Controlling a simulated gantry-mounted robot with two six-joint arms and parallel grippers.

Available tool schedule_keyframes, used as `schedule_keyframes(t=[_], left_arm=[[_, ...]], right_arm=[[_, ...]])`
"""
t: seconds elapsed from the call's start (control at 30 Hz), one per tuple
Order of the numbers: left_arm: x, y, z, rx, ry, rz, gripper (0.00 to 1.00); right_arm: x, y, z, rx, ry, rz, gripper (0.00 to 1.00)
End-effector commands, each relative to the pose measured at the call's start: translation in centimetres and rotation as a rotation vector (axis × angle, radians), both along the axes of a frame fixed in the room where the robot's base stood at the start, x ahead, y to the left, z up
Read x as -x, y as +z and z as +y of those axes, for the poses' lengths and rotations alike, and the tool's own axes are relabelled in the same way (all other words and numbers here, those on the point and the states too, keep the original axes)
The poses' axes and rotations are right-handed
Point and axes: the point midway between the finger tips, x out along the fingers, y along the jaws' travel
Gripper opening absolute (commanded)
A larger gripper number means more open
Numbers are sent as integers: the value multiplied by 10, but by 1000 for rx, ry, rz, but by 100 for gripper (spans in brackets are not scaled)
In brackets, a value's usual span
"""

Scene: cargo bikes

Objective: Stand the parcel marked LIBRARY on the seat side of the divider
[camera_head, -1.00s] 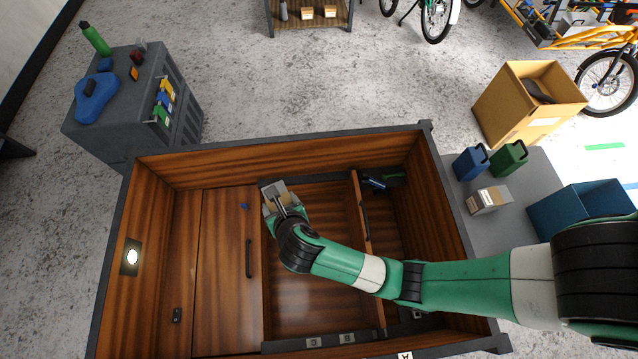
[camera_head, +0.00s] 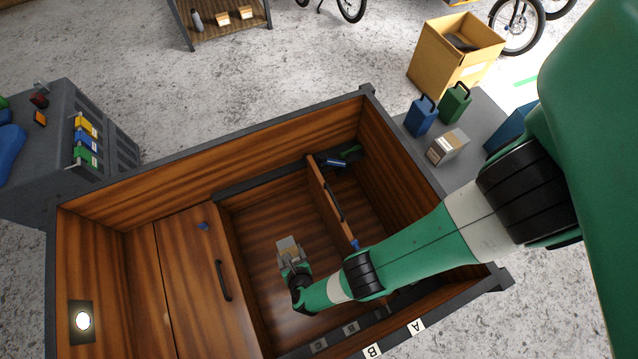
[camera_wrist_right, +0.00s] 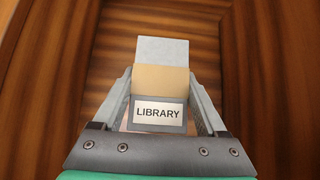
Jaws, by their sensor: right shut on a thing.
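My right gripper (camera_head: 291,258) is shut on the LIBRARY parcel (camera_head: 288,244), a small grey and tan box. In the right wrist view the parcel (camera_wrist_right: 161,78) sits between the two fingers (camera_wrist_right: 160,105), with its white LIBRARY label facing the camera. In the head view it is over the middle compartment of the wooden cargo box (camera_head: 290,130), left of the divider (camera_head: 322,195). The divider is a wooden board with a dark handle. I cannot tell whether the parcel touches the floor. My left gripper is not in view.
A wooden lid with a black handle (camera_head: 223,280) lies left of the middle compartment. Dark blue and green items (camera_head: 338,160) lie right of the divider at the back. Outside on the right are a blue can (camera_head: 421,118), a green can (camera_head: 455,103) and a small labelled box (camera_head: 446,148).

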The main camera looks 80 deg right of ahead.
Motion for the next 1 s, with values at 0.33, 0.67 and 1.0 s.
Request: schedule_keyframes(t=[0.33,0.67,1.0], left_arm=[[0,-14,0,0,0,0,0],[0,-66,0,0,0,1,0],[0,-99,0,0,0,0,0]], right_arm=[[0,-14,0,2,0,1,0],[0,-66,0,0,-1,1,0],[0,-99,0,2,0,1,0]])
